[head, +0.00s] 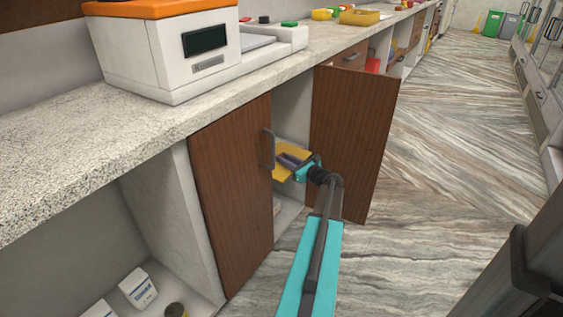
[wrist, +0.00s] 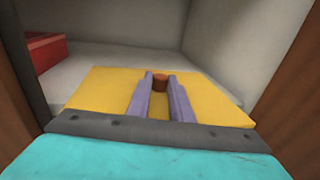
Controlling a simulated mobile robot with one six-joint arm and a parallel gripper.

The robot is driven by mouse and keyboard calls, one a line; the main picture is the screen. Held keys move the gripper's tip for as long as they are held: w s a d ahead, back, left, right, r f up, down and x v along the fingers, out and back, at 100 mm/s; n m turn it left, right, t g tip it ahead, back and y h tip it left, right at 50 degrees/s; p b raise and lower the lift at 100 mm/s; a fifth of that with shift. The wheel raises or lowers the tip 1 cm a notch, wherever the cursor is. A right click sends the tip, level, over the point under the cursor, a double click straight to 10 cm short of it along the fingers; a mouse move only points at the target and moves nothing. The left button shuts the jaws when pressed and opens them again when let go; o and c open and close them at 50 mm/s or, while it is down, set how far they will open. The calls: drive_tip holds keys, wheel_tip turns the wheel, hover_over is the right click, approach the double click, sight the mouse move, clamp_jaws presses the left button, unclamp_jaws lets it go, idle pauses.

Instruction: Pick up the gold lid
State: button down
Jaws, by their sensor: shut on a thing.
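The gold lid (wrist: 210,102) is a flat yellow panel with a small brown knob (wrist: 160,82). My gripper (wrist: 160,88) has its two purple fingers shut on either side of the knob. In the head view the lid (head: 282,175) shows at the cupboard opening, between the two brown doors, with my gripper (head: 292,160) over it. My gripper and wrist hide part of the lid. I cannot tell whether the lid touches anything below it.
An open brown door (head: 350,140) stands right of my arm; another brown door (head: 230,190) with a dark handle is close on the left. A red box (wrist: 45,50) sits inside the cupboard. The counter (head: 100,130) is above; the floor to the right (head: 450,150) is clear.

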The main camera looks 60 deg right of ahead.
wheel_tip(320, 180, up, 10)
drive_tip(key=p, duration=0.3)
idle(0.4)
drive_tip(key=shift+s, duration=0.1)
idle(0.5)
